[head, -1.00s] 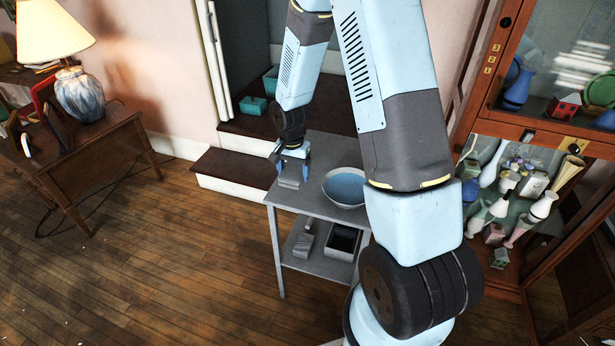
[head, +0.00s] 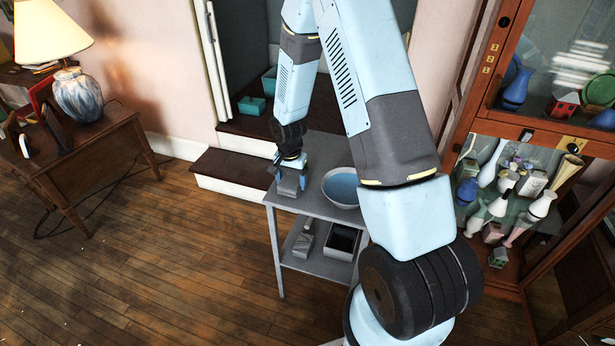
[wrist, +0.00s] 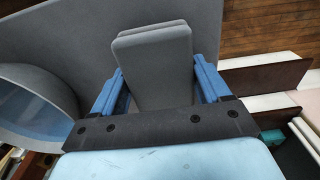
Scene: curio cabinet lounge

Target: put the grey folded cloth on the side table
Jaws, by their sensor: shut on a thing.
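The grey folded cloth (wrist: 155,70) is between the two blue fingers of my gripper (wrist: 158,80) in the wrist view, and the gripper is shut on it. In the head view the cloth (head: 287,188) is at the left part of a grey two-level table (head: 312,207), under my gripper (head: 289,178). It looks to be at the tabletop; I cannot tell whether it still touches it. A brown wooden side table (head: 100,150) with a lamp stands at the far left.
A bowl (head: 342,187), blue inside, stands close to the right of the cloth. A grey item and a dark-lined box sit on the lower shelf. The lamp (head: 78,95) and several items occupy the wooden table. A glass cabinet (head: 540,125) is at right. Open floor lies between the tables.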

